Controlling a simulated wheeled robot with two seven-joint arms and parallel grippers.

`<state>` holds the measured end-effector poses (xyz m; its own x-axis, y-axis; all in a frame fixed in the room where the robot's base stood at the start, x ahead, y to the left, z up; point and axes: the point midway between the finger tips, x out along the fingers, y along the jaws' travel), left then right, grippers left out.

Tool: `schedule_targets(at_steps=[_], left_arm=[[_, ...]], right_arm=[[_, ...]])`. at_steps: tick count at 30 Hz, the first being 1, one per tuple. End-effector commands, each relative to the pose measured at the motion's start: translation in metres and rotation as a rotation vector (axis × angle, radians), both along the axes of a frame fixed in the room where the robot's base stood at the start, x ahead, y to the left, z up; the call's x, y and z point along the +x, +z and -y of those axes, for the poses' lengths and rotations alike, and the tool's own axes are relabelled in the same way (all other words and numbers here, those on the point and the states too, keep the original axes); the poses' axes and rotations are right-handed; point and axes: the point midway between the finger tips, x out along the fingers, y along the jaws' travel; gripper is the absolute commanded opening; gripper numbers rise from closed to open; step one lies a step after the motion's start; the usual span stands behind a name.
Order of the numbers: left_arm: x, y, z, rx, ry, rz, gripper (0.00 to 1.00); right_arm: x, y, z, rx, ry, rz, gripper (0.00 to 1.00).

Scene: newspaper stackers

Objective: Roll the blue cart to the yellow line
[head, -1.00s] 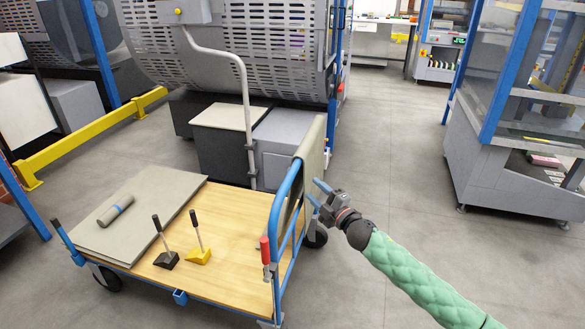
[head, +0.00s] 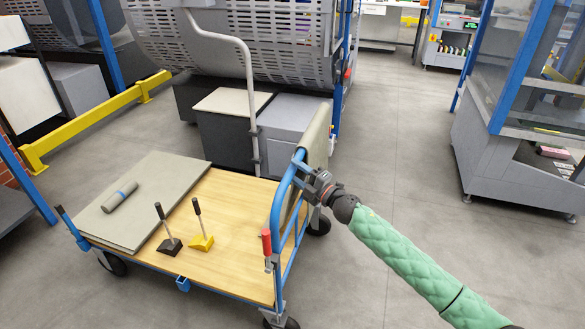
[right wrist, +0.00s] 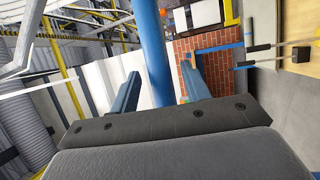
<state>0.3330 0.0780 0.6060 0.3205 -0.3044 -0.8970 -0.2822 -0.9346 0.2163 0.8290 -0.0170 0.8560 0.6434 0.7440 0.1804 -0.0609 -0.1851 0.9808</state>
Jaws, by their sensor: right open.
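The blue cart (head: 279,215) stands at lower left in the head view, with a plywood deck (head: 235,207) and a blue tubular push handle at its right end. My right gripper (head: 302,171) is at the upper part of that handle, its jaws open. In the right wrist view the blue handle tube (right wrist: 155,50) stands between my two blue fingers (right wrist: 160,92), with gaps beside it; contact cannot be told. No yellow line on the floor shows. My left gripper is not in view.
The deck carries grey sheets (head: 150,180), a grey roll (head: 120,197), and a black (head: 170,246) and a yellow lever block (head: 201,243). A grey cloth hangs over the handle. A yellow guard rail (head: 95,120) and machines stand behind. Open floor lies right of the cart.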

Motion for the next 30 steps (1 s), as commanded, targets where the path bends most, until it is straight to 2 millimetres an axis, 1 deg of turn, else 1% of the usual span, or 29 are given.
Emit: schedule_targets(at_steps=[1, 6, 15, 16, 18, 20, 21, 23, 30], left_arm=[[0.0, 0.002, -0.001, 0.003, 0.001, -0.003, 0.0], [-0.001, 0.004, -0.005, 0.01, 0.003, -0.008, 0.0], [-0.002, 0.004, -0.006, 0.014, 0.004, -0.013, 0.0], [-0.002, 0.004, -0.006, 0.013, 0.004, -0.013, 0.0], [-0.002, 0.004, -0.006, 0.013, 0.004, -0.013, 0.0], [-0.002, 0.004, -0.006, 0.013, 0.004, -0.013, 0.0], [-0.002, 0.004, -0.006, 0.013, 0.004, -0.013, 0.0], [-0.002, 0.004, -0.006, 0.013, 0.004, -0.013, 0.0], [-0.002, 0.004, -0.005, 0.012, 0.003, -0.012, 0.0]], right_arm=[[0.004, 0.002, -0.005, 0.0, 0.0, 0.0, 0.47], [0.012, 0.004, -0.013, 0.0, 0.0, 0.0, 0.47], [0.013, 0.003, -0.015, 0.001, -0.001, -0.001, 0.47], [0.013, 0.003, -0.015, 0.001, -0.001, -0.001, 0.45], [0.013, 0.003, -0.015, 0.001, -0.001, -0.001, 0.31], [0.013, 0.003, -0.015, 0.001, -0.001, -0.001, 0.19], [0.013, 0.003, -0.015, 0.001, -0.001, -0.001, 0.11], [0.013, 0.003, -0.015, 0.001, -0.001, -0.001, 0.0], [0.013, 0.003, -0.013, 0.0, -0.001, -0.002, 0.0]])
